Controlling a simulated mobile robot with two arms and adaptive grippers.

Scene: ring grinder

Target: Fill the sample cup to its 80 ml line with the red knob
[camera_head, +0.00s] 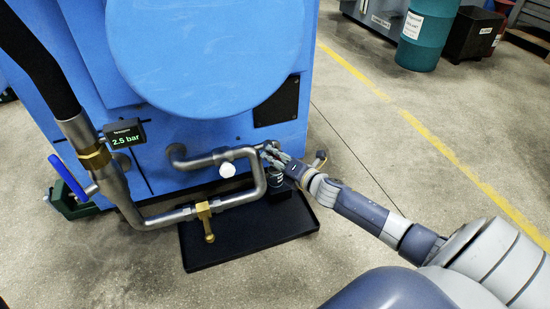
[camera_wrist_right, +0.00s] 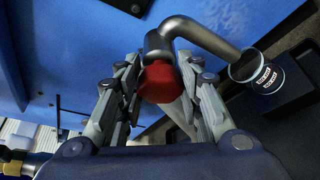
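The red knob (camera_wrist_right: 158,82) sits on the bent grey pipe in the right wrist view, between the two fingers of my right gripper (camera_wrist_right: 157,90). The fingers are spread on either side of it; whether either touches it I cannot tell. In the head view my right gripper (camera_head: 272,155) is at the pipe end and hides the knob. The sample cup (camera_wrist_right: 262,78), dark with white labels, is at the right in the wrist view, by the pipe. In the head view the cup (camera_head: 276,178) is partly covered by my gripper. Its fill level cannot be read. My left gripper is out of view.
A black drip tray (camera_head: 225,256) lies on the floor under the pipes. A brass-handled valve (camera_head: 205,220), a white knob (camera_head: 227,170) and a blue lever (camera_head: 68,177) are on the pipework. A display (camera_head: 125,136) reads 2.5 bar.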

